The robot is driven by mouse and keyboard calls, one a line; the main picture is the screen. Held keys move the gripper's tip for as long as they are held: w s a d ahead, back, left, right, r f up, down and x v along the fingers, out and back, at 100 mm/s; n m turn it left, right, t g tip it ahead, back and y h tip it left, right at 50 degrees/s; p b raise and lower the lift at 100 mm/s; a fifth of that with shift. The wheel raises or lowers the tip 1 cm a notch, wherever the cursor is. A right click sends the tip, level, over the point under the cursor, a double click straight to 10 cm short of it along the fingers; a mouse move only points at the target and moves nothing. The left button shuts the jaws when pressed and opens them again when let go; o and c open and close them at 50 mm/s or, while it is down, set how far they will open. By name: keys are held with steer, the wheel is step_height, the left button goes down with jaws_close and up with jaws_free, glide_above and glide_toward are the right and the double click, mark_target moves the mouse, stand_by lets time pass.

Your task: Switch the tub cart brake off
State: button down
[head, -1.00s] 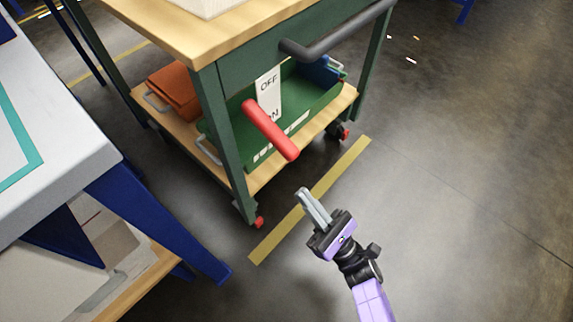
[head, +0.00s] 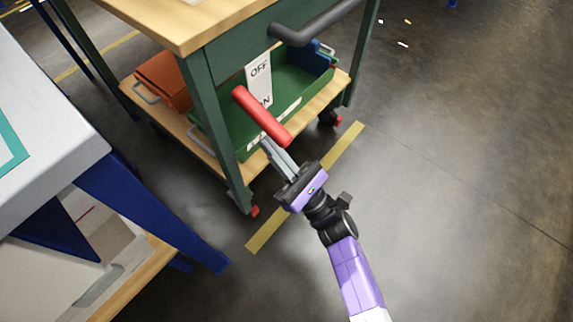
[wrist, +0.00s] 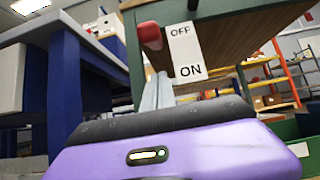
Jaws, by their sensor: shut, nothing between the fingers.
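The red brake lever (head: 262,115) sticks out from the front of the green-framed cart (head: 212,125), its free end tilted down to the right in the head view. Behind it is a white label (head: 259,72) reading OFF above and ON below. In the wrist view the lever (wrist: 150,35) shows beside OFF on the label (wrist: 185,50), upper left. My gripper (head: 270,149) is shut and empty, its fingertips just below the lever in the head view. In the wrist view the fingers (wrist: 158,92) point up toward the lever; I cannot tell whether they touch it.
A dark handle bar (head: 318,25) juts from the cart above the lever. The lower shelf holds a green tub (head: 232,140) and an orange box (head: 165,80). A blue-legged table (head: 150,210) stands close on the left. The floor at right is open.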

mark_target(280, 146)
steer(key=shift+s+d+r, duration=0.3)
steer(key=shift+d+r, duration=0.1)
steer(key=shift+r, duration=0.35)
steer(key=shift+s+d+r, duration=0.25)
steer(key=shift+d+r, duration=0.1)
steer(key=shift+r, duration=0.4)
steer(key=shift+d+r+p, duration=0.1)
steer(key=shift+r+p, duration=0.05)
steer(key=shift+p, duration=0.2)
